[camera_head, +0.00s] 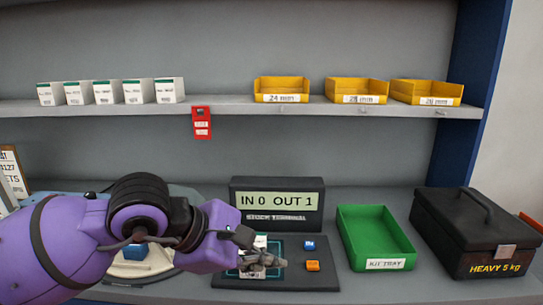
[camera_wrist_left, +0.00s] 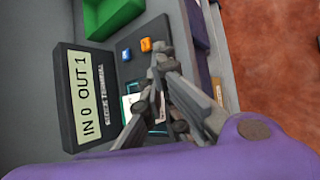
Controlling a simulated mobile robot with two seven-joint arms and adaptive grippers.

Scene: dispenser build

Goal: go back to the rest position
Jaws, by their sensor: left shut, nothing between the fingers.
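My left gripper (camera_head: 268,262) is shut and empty at the stock terminal, in front of its display (camera_head: 277,201), which reads "IN 0 OUT 1". In the left wrist view the gripper (camera_wrist_left: 160,72) is over or beside the terminal's dark pad (camera_wrist_left: 132,62). A white box with a label (camera_head: 259,243) is on the pad, partly hidden behind the gripper; I cannot tell whether they touch. A blue button (camera_head: 309,245) and an orange button (camera_head: 312,266) are on the pad to the right of the gripper. My right gripper is not in view.
A green kit tray (camera_head: 385,264) and a black heavy box (camera_head: 478,250) stand to the right. Several white boxes (camera_head: 108,92) and yellow bins (camera_head: 281,97) are on the shelf (camera_head: 222,104) above. A red tag (camera_head: 201,122) hangs from its edge. A blue item (camera_head: 134,252) is behind my left arm.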

